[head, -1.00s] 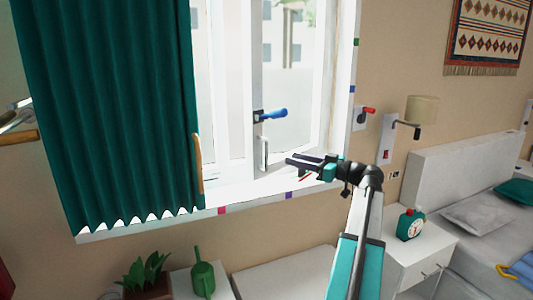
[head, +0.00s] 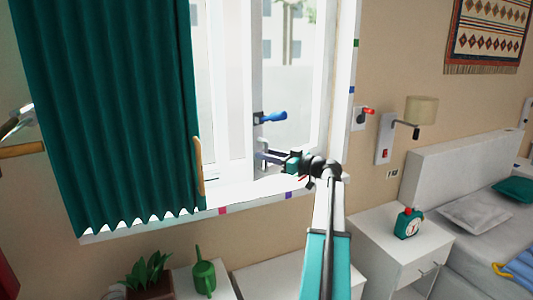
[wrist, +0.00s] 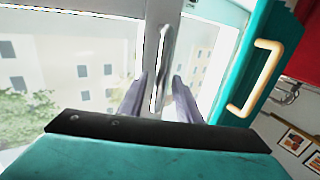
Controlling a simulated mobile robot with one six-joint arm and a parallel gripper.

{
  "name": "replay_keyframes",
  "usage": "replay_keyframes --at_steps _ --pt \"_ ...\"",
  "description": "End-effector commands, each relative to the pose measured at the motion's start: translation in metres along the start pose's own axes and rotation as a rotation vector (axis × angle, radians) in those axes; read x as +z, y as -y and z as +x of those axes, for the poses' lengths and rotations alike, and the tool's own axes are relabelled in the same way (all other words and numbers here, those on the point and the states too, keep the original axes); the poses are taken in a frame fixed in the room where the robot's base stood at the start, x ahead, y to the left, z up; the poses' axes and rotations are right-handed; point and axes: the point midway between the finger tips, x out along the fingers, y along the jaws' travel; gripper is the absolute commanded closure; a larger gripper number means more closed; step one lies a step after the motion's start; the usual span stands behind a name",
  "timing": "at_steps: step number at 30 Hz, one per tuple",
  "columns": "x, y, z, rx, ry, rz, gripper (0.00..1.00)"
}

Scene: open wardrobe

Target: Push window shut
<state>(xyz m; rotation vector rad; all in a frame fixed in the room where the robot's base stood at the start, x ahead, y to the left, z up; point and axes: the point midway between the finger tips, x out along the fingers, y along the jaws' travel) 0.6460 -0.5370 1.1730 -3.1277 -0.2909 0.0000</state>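I cannot tell how far the sash is open. My gripper (head: 262,158) is at the sash, just below the blue lever. In the wrist view, the gripper's fingers (wrist: 159,82) are apart, one on each side of a pale upright pull handle (wrist: 166,55) on the sash. The fingers look open around the handle, and contact cannot be seen.
A green curtain (head: 110,110) with a wooden handle (head: 198,165) hangs left of the gripper. Below are a green watering can (head: 204,275) and a potted plant (head: 150,275). A red-handled switch (head: 366,112) is on the wall.

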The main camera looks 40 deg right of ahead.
Motion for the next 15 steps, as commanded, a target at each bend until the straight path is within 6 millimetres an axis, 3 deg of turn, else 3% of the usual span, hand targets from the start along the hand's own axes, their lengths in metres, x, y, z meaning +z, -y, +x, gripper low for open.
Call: replay_keyframes --at_steps 11,15 --pt "0.0002 0.0 0.0051 0.0 0.0 0.0 0.69" --pt "0.0002 0.0 0.005 0.0 0.0 0.0 0.88"
